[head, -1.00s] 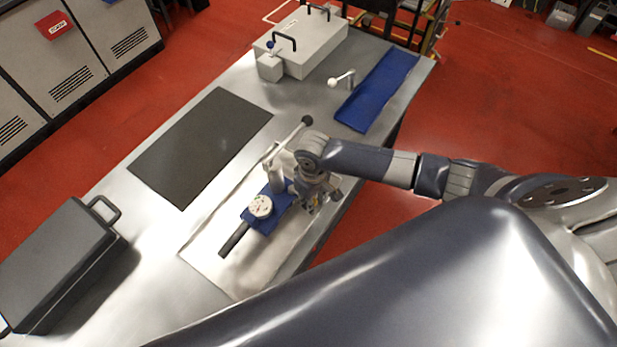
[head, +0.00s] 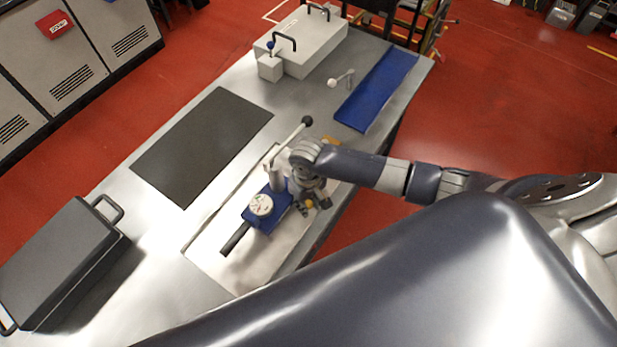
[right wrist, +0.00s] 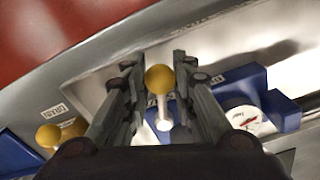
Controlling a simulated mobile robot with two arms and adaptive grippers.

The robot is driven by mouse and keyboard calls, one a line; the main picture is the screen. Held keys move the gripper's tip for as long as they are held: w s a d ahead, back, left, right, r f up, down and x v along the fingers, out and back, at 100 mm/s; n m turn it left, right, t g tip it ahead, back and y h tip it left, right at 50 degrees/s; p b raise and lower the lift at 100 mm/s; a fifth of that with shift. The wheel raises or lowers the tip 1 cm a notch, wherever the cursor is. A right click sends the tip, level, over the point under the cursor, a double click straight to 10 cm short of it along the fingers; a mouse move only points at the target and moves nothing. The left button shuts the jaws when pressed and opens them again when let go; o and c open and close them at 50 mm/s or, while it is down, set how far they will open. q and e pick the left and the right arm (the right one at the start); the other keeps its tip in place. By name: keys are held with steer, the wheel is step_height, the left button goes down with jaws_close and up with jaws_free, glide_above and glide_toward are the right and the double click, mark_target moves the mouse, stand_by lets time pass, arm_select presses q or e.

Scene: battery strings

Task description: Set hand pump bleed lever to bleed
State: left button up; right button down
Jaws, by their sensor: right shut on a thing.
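The hand pump is a blue unit (head: 276,212) with a round white gauge (head: 261,205) on the tabletop. In the right wrist view its blue body (right wrist: 243,84) and gauge (right wrist: 243,119) are right of the fingers. A small lever with a yellow ball knob (right wrist: 160,79) and pale stem stands between my right gripper's fingers (right wrist: 157,68). My right gripper (head: 315,203) is shut on this lever beside the pump, fingers pointing down. A second yellow knob (right wrist: 48,135) is at the left. My left gripper is out of view.
A long pump handle (head: 290,138) with a black knob rises close behind my right wrist. A dark mat (head: 200,145), a black case (head: 50,265), a grey box (head: 310,45) and a blue tray (head: 375,90) lie around. Bare table (head: 150,255) shows left of the pump.

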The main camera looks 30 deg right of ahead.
mark_target(308, 202)
steer(key=c, duration=1.4)
jaws_free()
steer(key=shift+o, duration=0.2)
steer(key=shift+r, duration=3.5)
steer(key=shift+s, duration=0.1)
